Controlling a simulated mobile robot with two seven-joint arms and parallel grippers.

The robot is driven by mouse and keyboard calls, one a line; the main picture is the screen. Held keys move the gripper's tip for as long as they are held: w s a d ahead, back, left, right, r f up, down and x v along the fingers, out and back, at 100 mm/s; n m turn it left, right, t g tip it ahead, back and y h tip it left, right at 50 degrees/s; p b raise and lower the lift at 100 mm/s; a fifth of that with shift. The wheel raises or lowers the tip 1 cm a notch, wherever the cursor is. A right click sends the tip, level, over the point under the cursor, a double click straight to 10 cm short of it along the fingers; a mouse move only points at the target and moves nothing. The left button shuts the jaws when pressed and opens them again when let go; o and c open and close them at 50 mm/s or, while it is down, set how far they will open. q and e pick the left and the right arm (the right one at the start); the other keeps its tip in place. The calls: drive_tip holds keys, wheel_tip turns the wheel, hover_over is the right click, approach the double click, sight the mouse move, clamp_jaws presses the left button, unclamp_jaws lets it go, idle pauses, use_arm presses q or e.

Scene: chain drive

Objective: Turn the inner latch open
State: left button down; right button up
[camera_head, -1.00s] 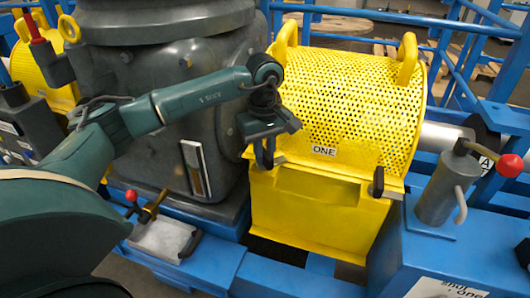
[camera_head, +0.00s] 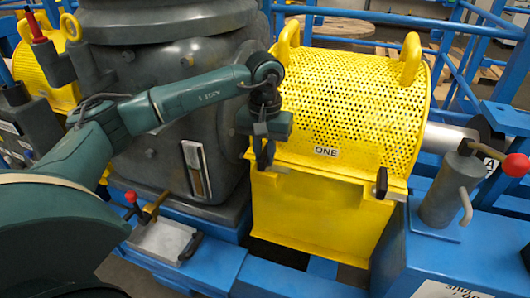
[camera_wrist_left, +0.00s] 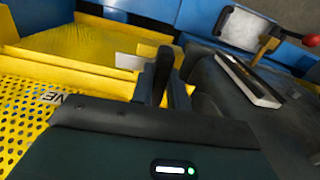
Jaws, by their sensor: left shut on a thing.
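The yellow perforated guard labelled ONE (camera_head: 345,115) stands between the grey gearbox and the shaft. My left gripper (camera_head: 265,160) is at the guard's left front edge, beside the gearbox, shut on the inner latch. The latch is mostly hidden by the fingers in the head view. In the left wrist view a dark upright handle, seemingly the inner latch (camera_wrist_left: 162,72), stands at my gripper (camera_wrist_left: 172,92). The other black latch (camera_head: 381,183) is at the guard's right front edge, upright and untouched. My right gripper is not in view.
The grey gearbox (camera_head: 165,90) with a sight glass (camera_head: 196,170) stands close to the left of my gripper. A red-knobbed lever (camera_head: 131,197) is low at the left. A grey post with a red-knobbed lever (camera_head: 448,190) stands at the right. Blue frame rails lie behind.

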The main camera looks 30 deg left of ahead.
sight(265, 152)
use_arm(q)
drive_tip(key=shift+m, duration=0.3)
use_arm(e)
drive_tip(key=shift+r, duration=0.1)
use_arm(q)
drive_tip(key=c, duration=1.6)
unclamp_jaws()
drive_tip(key=shift+c, duration=0.2)
drive_tip(key=shift+o, duration=1.4)
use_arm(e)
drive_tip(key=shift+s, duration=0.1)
use_arm(q)
drive_tip(key=shift+r, duration=0.1)
